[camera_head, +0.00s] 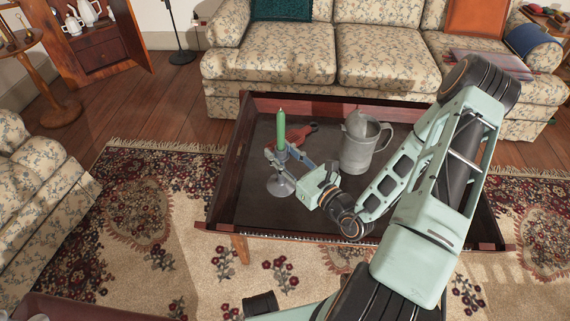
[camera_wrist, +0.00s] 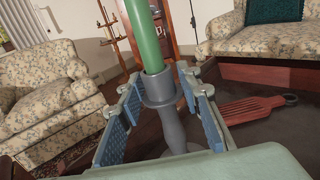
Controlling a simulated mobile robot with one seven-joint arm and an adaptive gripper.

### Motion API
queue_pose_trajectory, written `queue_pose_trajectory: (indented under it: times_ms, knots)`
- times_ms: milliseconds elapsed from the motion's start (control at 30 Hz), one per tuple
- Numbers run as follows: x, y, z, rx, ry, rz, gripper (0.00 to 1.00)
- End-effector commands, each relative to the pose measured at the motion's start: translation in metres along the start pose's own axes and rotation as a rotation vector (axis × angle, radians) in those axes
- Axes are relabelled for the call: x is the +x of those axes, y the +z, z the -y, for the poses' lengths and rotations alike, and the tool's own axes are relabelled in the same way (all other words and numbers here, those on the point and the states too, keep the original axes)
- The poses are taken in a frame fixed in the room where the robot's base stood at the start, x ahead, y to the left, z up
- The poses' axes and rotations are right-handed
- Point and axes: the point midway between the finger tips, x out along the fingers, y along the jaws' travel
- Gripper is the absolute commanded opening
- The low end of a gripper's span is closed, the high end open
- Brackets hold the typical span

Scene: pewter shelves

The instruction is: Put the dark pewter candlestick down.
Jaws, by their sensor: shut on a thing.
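The dark pewter candlestick (camera_head: 281,186) is upright, with a green candle (camera_head: 281,128) in its socket. It is over the left part of the dark tray-like table (camera_head: 250,208); I cannot tell whether its base touches the surface. My gripper (camera_head: 283,157) comes from the right and is shut on the candlestick's upper stem, below the candle. In the wrist view the grey candlestick (camera_wrist: 174,125) stands between the blue finger pads, with the green candle (camera_wrist: 147,40) rising above.
A red slotted tool (camera_head: 298,134) lies just behind the candlestick, and also shows in the wrist view (camera_wrist: 240,109). A grey metal pitcher (camera_head: 358,153) stands to the right. The table has raised rims. A floral sofa (camera_head: 290,52) is behind it. The table's front left is clear.

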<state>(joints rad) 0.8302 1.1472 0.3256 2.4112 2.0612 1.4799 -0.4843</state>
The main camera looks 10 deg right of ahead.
Motion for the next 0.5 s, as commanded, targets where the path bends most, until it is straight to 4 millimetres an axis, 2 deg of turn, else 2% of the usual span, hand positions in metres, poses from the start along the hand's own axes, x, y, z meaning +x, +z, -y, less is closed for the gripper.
queue_pose_trajectory:
  times_ms: [33,200,500]
  knots:
    - [0.004,-0.014,0.005,0.001,0.001,0.0,0.0]
    - [0.015,-0.036,0.021,0.002,0.001,0.001,0.0]
    - [0.023,-0.051,0.032,0.002,0.002,0.001,0.0]
